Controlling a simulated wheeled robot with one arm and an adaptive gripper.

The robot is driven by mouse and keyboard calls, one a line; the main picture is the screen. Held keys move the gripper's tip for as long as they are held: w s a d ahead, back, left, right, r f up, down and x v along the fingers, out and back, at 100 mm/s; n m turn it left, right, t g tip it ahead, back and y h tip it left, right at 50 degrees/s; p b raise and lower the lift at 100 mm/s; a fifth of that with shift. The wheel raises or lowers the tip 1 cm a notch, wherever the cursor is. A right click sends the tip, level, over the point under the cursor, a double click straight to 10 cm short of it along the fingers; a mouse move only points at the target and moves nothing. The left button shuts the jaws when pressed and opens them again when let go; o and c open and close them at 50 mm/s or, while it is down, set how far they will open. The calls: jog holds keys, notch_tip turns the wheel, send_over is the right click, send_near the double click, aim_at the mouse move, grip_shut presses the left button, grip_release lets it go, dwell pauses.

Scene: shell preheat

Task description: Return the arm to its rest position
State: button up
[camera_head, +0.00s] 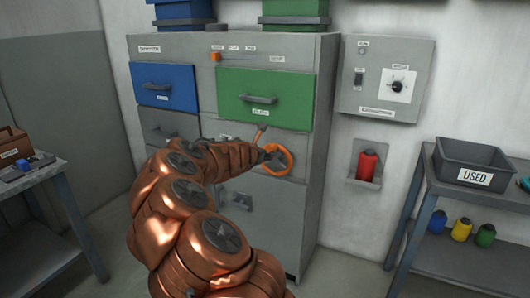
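My copper-coloured arm reaches forward from the bottom of the view to the front of the grey cabinet (316,100).
A blue drawer (165,86) is at upper left. A control box (385,78) and a red cylinder in a niche (367,165) are on the right wall. A side table holds a bin marked USED (488,178). A workbench (45,174) stands at left. Some floor (345,270) is clear.

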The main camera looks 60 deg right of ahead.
jog(key=shift+s+a+r, duration=0.1)
jog(key=shift+a+r, duration=0.05)
jog(key=shift+a, duration=0.3)
dwell(0.6)
